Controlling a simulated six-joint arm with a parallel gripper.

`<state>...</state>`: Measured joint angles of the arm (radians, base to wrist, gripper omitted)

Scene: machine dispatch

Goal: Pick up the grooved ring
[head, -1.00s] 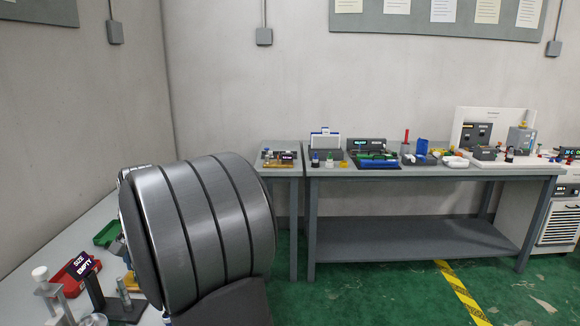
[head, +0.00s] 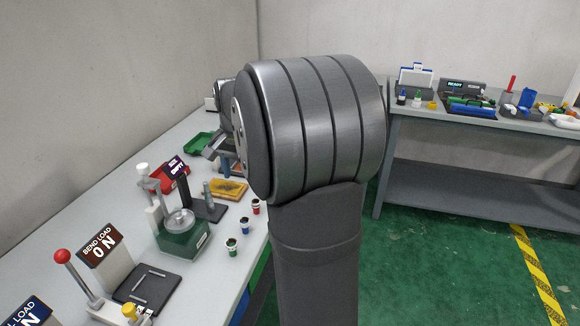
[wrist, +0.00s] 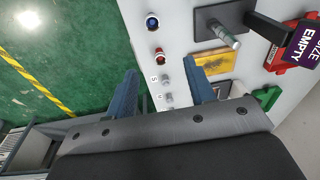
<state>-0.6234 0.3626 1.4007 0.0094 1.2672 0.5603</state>
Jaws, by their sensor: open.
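No part can be clearly made out as the grooved ring. Two small pale grey pieces, one (wrist: 166,79) and another (wrist: 167,98), sit on the bench between my fingers in the wrist view; they are too small to tell whether either is grooved. My gripper (wrist: 160,68) is open above the bench's edge, its two blue fingers apart with nothing held. In the head view my own arm hides most of the gripper and the bench behind it.
The bench (head: 85,207) holds a yellow tray (head: 227,188), a grey post on a dark base (head: 207,207), a dark "SIZE EMPTY" sign (head: 178,166), a red bin (head: 172,178), a green tray (head: 196,146) and red, blue and green cups (head: 231,246). Another table (head: 480,123) stands right.

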